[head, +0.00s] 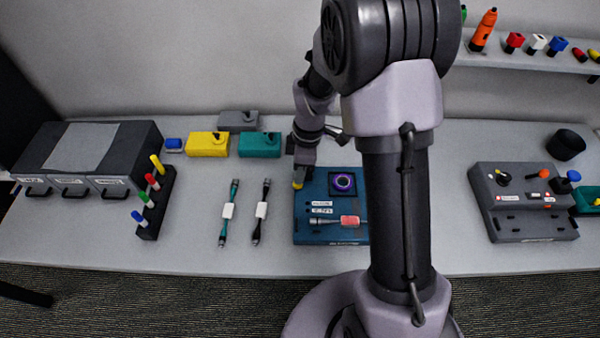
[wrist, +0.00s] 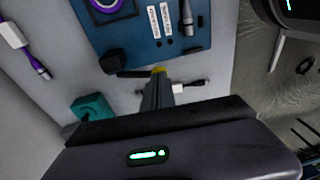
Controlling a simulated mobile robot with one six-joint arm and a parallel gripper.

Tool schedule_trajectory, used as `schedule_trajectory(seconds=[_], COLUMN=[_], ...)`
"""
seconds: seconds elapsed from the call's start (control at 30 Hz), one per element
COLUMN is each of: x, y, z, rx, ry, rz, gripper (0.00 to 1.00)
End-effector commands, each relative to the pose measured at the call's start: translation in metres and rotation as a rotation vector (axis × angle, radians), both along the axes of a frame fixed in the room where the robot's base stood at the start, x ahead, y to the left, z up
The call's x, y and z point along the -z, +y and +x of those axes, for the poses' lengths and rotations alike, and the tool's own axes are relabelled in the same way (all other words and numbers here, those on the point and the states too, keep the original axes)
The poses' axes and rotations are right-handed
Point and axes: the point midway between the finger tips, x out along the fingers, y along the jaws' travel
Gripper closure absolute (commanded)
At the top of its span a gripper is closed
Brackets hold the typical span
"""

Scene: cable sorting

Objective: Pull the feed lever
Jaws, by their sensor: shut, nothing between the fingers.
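A blue machine (head: 330,235) with a purple ring and small labels stands at the middle of the table; it fills the top of the wrist view (wrist: 150,50). At its edge in the wrist view, a dark lever arm (wrist: 130,73) runs from a black block to a yellow tip (wrist: 159,69); I take this for the feed lever. The yellow tip also shows in the head view (head: 298,185) at the machine's left side. My gripper (wrist: 158,82) is shut and empty, its fingertips right at the yellow tip. I cannot tell whether they touch.
Two labelled cables (head: 229,211) lie left of the machine. Yellow (head: 207,145), teal (head: 259,146) and grey boxes stand behind them. A marker rack (head: 154,205) and a drawer unit (head: 85,160) are at the left. A grey control panel (head: 520,205) stands at the right.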

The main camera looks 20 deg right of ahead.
Motion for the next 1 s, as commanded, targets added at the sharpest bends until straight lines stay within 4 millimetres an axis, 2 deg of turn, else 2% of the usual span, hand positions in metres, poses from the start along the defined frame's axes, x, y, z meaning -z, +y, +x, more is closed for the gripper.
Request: schedule_trajectory(seconds=[0.4, 1.0], x=[0.032, 0.061], y=[0.006, 0.008], z=[-0.018, -0.026], rx=[-0.002, -0.001], ry=[-0.23, -0.221], rz=[-0.074, -0.072], gripper=[1.0, 1.0])
